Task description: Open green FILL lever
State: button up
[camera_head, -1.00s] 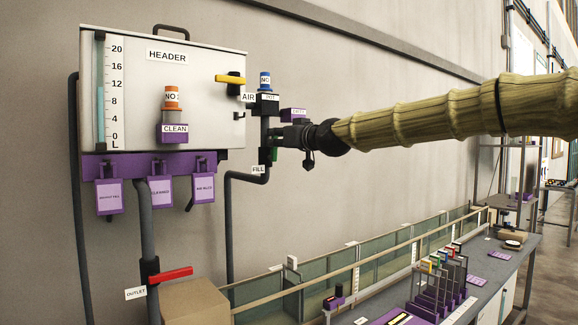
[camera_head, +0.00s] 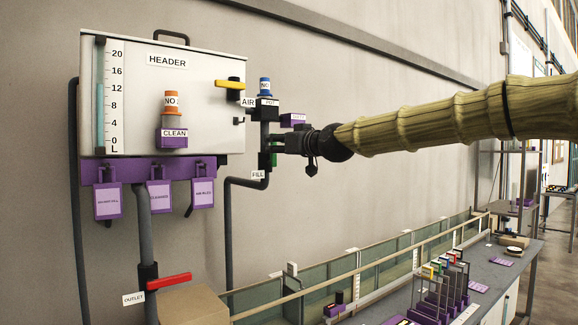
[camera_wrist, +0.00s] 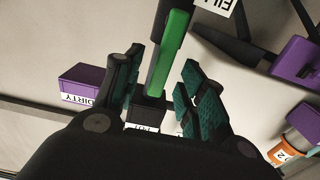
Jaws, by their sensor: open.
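The green FILL lever (camera_head: 274,159) is on the dark pipe right of the header tank, just above the FILL label (camera_head: 258,175). In the wrist view the green lever (camera_wrist: 171,50) runs lengthwise between my fingers. My gripper (camera_head: 274,144) is at the valve, and its fingers partly hide the lever in the head view. In the wrist view my gripper (camera_wrist: 160,82) is open, with one teal-padded finger on each side of the lever. A gap shows on both sides near the tips; contact cannot be made out.
The header tank (camera_head: 205,85) has a yellow AIR lever (camera_head: 230,83) close by. Above my gripper are a black POT block (camera_head: 265,103) with a blue-topped NO bottle and a purple DIRTY holder (camera_head: 293,120). A red OUTLET lever (camera_head: 169,281) is lower left. Below stands a workbench (camera_head: 488,270).

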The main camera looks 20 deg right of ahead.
jog(key=b+v, duration=0.2)
jog(key=v, duration=0.4)
jog(key=shift+r, duration=0.1)
notch_tip(320, 180, up, 10)
dwell(0.8)
jog(key=shift+w, duration=0.1)
jog(key=shift+c, duration=0.3)
dwell(0.6)
